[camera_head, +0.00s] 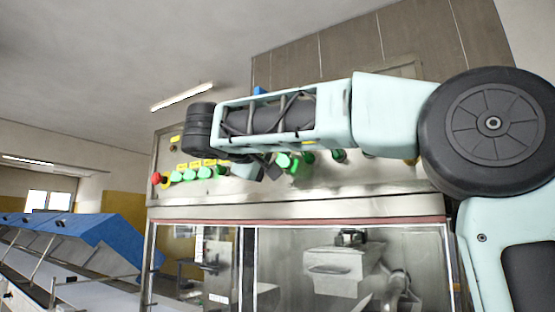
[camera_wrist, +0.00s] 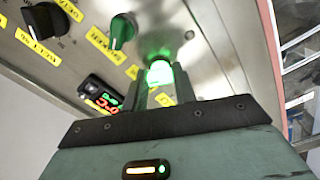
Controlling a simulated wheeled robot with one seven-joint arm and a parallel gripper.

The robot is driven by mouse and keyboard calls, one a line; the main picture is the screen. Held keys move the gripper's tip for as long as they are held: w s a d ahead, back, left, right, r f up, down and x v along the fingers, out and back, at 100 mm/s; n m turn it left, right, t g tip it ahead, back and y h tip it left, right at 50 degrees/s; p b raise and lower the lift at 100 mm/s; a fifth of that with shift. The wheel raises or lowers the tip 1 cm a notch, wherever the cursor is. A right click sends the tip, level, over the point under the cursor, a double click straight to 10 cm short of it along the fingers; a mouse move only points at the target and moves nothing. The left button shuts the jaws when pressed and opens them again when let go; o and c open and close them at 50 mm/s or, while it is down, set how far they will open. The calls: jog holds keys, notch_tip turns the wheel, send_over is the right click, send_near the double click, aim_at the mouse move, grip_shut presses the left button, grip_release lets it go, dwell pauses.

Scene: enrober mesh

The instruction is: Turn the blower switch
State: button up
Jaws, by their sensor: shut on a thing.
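A lit green switch (camera_wrist: 160,73) is on the metal control panel (camera_wrist: 205,70), between the two fingers of my gripper (camera_wrist: 162,80) in the wrist view. My gripper is shut on it. Its yellow label is partly hidden by the fingers, and I cannot read it as the blower's. In the head view my gripper (camera_head: 268,171) is at the panel, mostly hidden behind my arm, beside lit green knobs (camera_head: 285,161).
A green knob (camera_wrist: 122,31), a black knob (camera_wrist: 44,20) and a small digital display (camera_wrist: 100,94) are close by on the panel. A red button (camera_head: 156,178) is at the panel's left end. Below are glass doors (camera_head: 350,270); a blue-covered conveyor (camera_head: 110,240) stands left.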

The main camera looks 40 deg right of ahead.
jog(key=n+p, duration=0.3)
jog(key=n, duration=0.3)
jog(key=shift+r+n, duration=0.15)
jog(key=shift+n, duration=0.15)
jog(key=shift+n+p, duration=1.3)
jog(key=shift+n, duration=0.9)
jog(key=o, duration=1)
